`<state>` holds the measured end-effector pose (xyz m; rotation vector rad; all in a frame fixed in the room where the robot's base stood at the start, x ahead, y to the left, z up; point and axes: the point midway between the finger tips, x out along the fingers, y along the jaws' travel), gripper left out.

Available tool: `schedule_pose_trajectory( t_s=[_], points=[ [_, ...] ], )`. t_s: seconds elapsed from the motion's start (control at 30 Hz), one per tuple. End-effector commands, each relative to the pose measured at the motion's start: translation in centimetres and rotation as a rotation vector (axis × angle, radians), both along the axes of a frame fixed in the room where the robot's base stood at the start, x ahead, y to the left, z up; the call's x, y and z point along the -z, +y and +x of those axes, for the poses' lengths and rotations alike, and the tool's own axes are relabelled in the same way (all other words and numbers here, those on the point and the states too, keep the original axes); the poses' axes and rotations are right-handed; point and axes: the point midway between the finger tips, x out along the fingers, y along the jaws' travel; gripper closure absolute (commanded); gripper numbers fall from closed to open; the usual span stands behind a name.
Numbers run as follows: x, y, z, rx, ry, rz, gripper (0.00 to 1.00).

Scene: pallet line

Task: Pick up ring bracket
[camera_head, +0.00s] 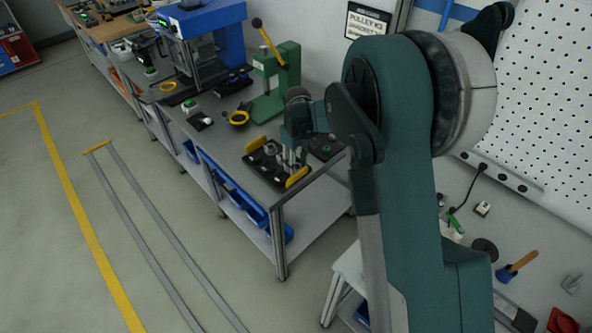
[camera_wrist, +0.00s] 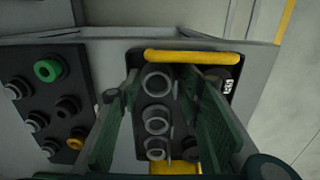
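A black tray (camera_head: 262,166) with two yellow handles sits on the near end of the grey workbench. It also shows in the wrist view (camera_wrist: 190,140). Several grey ring-ended parts (camera_wrist: 157,84) stand in a row in it; I take these to be the ring brackets, though their lower shapes are hidden. My gripper (camera_head: 291,150) points down over this tray. In the wrist view its two green fingers (camera_wrist: 160,88) are apart, one on each side of the row. Nothing is clearly held. Whether the fingers touch a part cannot be told.
A black block (camera_wrist: 55,105) with green, black and yellow round parts lies beside the tray. A green press (camera_head: 275,78) with a yellow lever and a blue machine (camera_head: 205,35) stand farther back on the bench. Blue bins (camera_head: 235,192) sit below.

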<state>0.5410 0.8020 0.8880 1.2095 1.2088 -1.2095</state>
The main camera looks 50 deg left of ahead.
Motion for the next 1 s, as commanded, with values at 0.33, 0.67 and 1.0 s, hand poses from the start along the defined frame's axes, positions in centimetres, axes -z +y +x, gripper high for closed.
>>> schedule_pose_trajectory(
  t_s=[0.33, 0.67, 1.0],
  points=[
    [0.47, -0.03, -0.01, 0.0, 0.0, 0.0, 0.65],
    [0.46, -0.03, -0.01, 0.0, 0.0, 0.0, 0.69],
    [0.44, -0.03, -0.01, 0.0, 0.0, 0.0, 0.86]
  ],
)
